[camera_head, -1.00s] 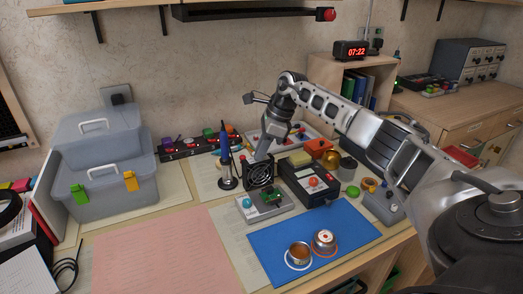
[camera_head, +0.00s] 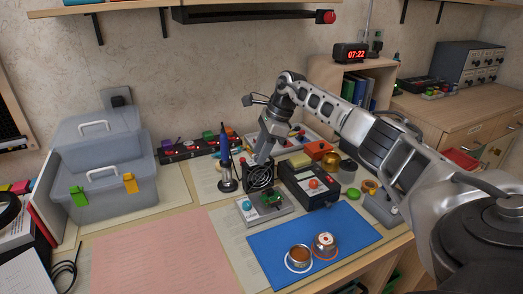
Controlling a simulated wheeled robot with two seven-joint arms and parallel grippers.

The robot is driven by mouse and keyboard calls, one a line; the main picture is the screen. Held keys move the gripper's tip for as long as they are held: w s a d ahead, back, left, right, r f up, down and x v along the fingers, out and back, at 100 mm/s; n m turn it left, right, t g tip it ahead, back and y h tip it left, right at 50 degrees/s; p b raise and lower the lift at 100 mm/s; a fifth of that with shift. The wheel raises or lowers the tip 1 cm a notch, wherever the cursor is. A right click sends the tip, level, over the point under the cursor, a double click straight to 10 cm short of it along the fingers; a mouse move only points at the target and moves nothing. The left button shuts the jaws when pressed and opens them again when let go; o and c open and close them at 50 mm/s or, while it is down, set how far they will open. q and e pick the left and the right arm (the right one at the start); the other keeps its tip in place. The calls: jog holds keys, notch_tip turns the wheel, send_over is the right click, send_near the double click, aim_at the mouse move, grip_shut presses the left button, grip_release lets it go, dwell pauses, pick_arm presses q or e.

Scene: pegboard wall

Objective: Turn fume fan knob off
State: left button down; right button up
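The fume fan (camera_head: 260,178) is a small black square fan standing upright on the workbench, behind a grey board with a green part. A small red spot (camera_head: 242,160) shows at its upper left; I cannot tell whether it is the knob. My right gripper (camera_head: 262,158) points down at the top of the fan, touching it or just above and behind it. Its fingertips are small and partly hidden, so I cannot tell whether they are open or shut. The knob's setting cannot be made out. My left gripper is out of view.
A blue soldering iron stand (camera_head: 226,172) stands close left of the fan. A black box with a red button (camera_head: 314,183) is close on the right. A blue mat (camera_head: 275,255) with two round tins lies in front. The pink mat (camera_head: 160,255) is clear.

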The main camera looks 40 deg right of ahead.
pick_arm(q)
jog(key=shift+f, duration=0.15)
pick_arm(e)
jog(key=shift+d+r, duration=0.15)
jog(key=shift+r, duration=0.2)
pick_arm(q)
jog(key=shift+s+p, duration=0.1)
jog(key=shift+p, duration=0.3)
pick_arm(e)
jog(key=v, duration=1.5)
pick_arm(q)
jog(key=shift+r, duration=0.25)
pick_arm(e)
jog(key=shift+r, duration=0.1)
